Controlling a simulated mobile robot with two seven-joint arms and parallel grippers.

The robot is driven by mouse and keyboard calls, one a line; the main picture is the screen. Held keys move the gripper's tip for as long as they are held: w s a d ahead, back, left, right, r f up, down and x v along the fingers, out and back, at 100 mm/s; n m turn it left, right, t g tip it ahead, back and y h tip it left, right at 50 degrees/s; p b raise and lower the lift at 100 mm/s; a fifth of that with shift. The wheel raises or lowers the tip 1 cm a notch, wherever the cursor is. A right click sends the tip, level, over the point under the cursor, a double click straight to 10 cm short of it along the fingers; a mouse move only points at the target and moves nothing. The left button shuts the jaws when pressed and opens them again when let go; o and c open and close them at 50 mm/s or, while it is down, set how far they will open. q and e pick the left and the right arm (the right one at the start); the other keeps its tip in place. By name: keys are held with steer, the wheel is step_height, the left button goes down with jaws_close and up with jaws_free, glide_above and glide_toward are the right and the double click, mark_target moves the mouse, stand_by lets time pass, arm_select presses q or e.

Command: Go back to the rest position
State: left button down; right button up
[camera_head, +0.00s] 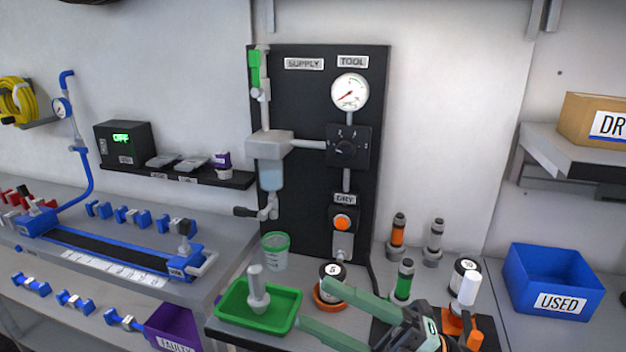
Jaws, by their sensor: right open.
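My right gripper (314,303) reaches in from the lower right with its two green fingers spread apart. It is open, and nothing shows held between the fingers. Its upper fingertip overlaps the jar marked 5 (331,271) in the picture; I cannot tell if they touch. The lower fingertip is close to the right edge of the green tray (232,322), where a grey knobbed piece (257,290) stands. The jar stands in an orange dish (322,299). My left gripper is out of view.
A black panel (290,100) with gauge and dial stands behind. Right of the gripper are a green-banded fitting (404,280), a jar marked 10 (462,274) and a white-topped orange tool (469,290). The blue USED bin (552,280) is farther right.

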steer(key=w+d+f+m+t+h+p, duration=0.1)
steer(key=w+d+f+m+t+h, duration=0.2)
steer(key=f+m+h, duration=0.4)
steer(key=w+d+f+m+t+h, duration=0.1)
steer(key=d+f+m+t+h, duration=0.35)
steer(key=m, duration=0.45)
steer(key=w+d+f+m+t+h+p, duration=0.1)
steer(key=w+d+f+m+t+h, duration=0.2)
steer(key=f+m+t, duration=0.35)
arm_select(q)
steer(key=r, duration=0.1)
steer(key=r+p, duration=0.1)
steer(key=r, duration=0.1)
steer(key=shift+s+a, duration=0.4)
arm_select(e)
steer(key=s+d+f+m+g+h, duration=0.2)
steer(key=s+f+m+g+h, duration=0.1)
steer(key=s+f, duration=0.5)
steer(key=s+d+f+m+g+h, duration=0.2)
steer(key=s+f+g, duration=0.4)
steer(key=s+f, duration=0.3)
step_height(320, 180, down, 5)
steer(key=m+h, duration=0.1)
steer(key=m, duration=0.1)
steer(key=shift+r+m, duration=0.2)
steer(key=shift+m, duration=0.15)
steer(key=shift+c, duration=0.4)
